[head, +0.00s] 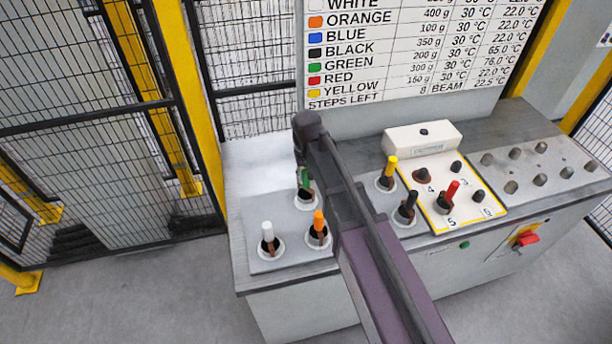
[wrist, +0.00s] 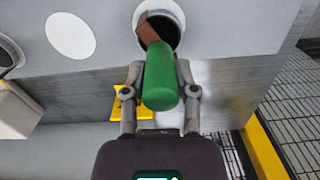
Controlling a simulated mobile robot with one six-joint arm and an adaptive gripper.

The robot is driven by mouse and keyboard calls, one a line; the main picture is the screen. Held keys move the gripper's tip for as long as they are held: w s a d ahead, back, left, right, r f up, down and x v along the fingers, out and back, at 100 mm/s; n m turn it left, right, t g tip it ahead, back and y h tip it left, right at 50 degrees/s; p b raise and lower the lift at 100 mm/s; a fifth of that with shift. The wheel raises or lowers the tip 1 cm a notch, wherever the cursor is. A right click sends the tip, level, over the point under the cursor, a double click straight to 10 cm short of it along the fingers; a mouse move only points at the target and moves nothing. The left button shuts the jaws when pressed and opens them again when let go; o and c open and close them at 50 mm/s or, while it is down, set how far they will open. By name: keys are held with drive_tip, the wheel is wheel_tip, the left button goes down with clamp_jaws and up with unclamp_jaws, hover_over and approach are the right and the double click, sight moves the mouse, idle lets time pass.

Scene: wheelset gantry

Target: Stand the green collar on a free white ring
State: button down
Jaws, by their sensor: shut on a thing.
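The green collar has a green handle (head: 305,178), a black body and a brown lug. In the wrist view, my gripper (wrist: 160,95) is shut on the green handle (wrist: 160,75), one finger on each side. The collar's black body (wrist: 162,33) shows within a white ring (wrist: 145,12) near the plate's edge; whether it touches the ring is unclear. In the head view that white ring (head: 303,204) shows around the collar's foot. A plain white disc (wrist: 70,35), with nothing on it, lies left of it in the wrist view. My arm hides part of the plate in the head view.
White (head: 267,232), orange (head: 318,222), yellow (head: 390,165) and black (head: 411,199) collars stand on the bench. A red-handled one (head: 452,190) stands on the yellow-edged numbered panel (head: 425,181). A yellow post and mesh fence (head: 180,90) are at the left.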

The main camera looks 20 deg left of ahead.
drive_tip(key=shift+f+b, duration=0.95)
idle(0.5)
drive_tip(key=shift+c, duration=1.6)
unclamp_jaws()
